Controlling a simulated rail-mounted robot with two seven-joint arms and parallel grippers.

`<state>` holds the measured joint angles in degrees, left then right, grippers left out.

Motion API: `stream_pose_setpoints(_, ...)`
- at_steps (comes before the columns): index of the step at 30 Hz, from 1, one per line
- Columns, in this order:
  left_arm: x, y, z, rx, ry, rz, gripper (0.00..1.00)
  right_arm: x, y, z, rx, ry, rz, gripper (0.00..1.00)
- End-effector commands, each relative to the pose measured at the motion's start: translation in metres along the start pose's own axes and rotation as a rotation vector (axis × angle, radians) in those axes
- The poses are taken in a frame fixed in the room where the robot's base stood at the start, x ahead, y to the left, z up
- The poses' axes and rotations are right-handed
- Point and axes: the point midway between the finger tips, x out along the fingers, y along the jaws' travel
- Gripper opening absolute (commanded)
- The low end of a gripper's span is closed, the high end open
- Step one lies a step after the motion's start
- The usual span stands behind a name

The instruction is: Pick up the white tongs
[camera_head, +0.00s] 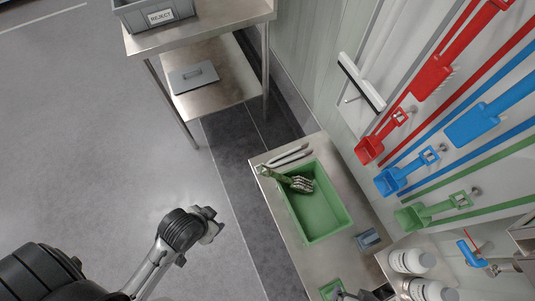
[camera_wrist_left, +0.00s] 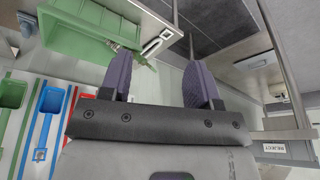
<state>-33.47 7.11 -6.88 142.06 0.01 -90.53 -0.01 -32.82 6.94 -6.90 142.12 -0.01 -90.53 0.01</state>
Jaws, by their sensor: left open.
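The white tongs (camera_head: 289,155) lie on the steel table, on the strip beyond the far edge of the green tray (camera_head: 320,224). In the left wrist view, a white looped shape that looks like the tongs (camera_wrist_left: 158,42) shows ahead of the fingers, beside the tray (camera_wrist_left: 78,37). My left gripper (camera_head: 210,224) is left of the table in the head view, well apart from the tongs. In the left wrist view its two purple fingers (camera_wrist_left: 161,76) are spread with nothing between them. My right gripper is not clearly seen.
A green-handled brush (camera_head: 300,184) lies in the tray, its handle over the rim near the tongs. White bottles (camera_head: 410,261) and a blue-grey block (camera_head: 367,239) are nearer. A grey REJECT bin (camera_head: 155,14) stands on another table. The floor (camera_head: 110,130) is clear.

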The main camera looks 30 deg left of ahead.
Motion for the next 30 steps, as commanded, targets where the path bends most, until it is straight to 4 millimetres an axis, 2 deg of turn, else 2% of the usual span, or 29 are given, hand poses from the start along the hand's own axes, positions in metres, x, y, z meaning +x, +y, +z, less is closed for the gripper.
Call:
stream_pose_setpoints(11,-0.001,-0.001,-0.003,0.000,0.008,-0.001,0.56,0.001,-0.002,0.006,0.004,-0.013,-0.005,0.92)
stream_pose_setpoints(20,-0.001,0.001,-0.003,-0.004,0.008,0.002,0.83,0.001,-0.002,0.004,0.004,-0.009,-0.004,0.92)
stream_pose_setpoints(27,0.000,0.001,-0.003,-0.006,0.008,0.003,0.84,0.002,-0.001,0.004,0.003,-0.008,-0.003,0.92)
stream_pose_setpoints(30,0.003,-0.002,-0.017,-0.004,0.044,-0.004,0.84,0.007,-0.001,0.005,0.002,-0.008,-0.002,0.92)
